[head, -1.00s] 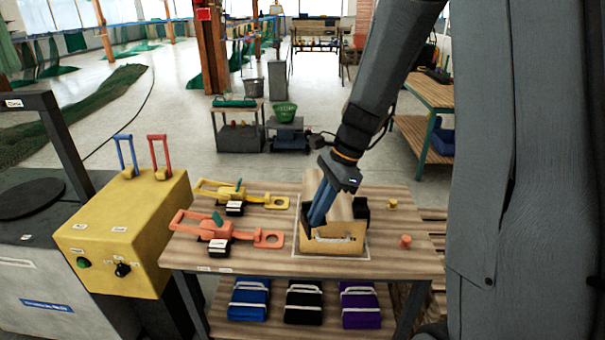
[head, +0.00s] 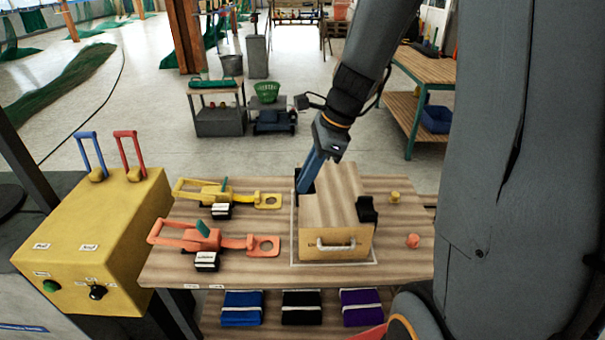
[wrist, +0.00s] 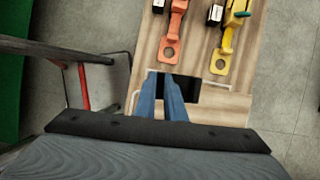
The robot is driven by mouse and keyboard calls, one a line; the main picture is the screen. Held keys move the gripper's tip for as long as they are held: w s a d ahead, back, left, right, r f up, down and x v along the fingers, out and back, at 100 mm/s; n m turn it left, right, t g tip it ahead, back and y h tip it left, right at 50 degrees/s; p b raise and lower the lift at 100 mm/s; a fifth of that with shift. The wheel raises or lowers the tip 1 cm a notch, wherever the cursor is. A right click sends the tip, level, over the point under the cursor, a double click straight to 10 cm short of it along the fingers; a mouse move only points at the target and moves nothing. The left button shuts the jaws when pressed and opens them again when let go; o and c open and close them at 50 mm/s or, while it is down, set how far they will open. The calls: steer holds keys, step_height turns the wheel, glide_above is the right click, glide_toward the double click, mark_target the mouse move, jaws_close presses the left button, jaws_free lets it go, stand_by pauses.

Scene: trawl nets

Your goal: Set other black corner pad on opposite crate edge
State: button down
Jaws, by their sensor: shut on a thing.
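The tan wooden crate (head: 333,215) sits on the table, with a label and a pale handle on its front. One black corner pad (head: 367,209) sits on the crate's right edge. My gripper (head: 303,188) points down at the crate's left edge, towards its back. In the wrist view my blue fingers (wrist: 173,98) are close together and shut on the other black corner pad (wrist: 191,90), partly hidden behind them. This pad is at the crate's left edge; I cannot tell whether it touches the crate.
An orange tool (head: 203,236) and a yellow tool (head: 215,192) lie left of the crate. An orange knob (head: 413,241) and a yellow knob (head: 395,196) stand to the right. A yellow box with levers (head: 95,232) is at the left. Blue, black and purple bundles lie below the tabletop.

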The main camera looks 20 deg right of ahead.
steer(key=shift+a+f+b, duration=0.25)
steer(key=shift+f+b, duration=0.45)
step_height(320, 180, down, 4)
steer(key=b, duration=0.4)
steer(key=shift+f+b, duration=1)
steer(key=shift+f, duration=1.05)
steer(key=c, duration=1.8)
jaws_free()
steer(key=shift+o, duration=0.2)
steer(key=shift+d, duration=0.1)
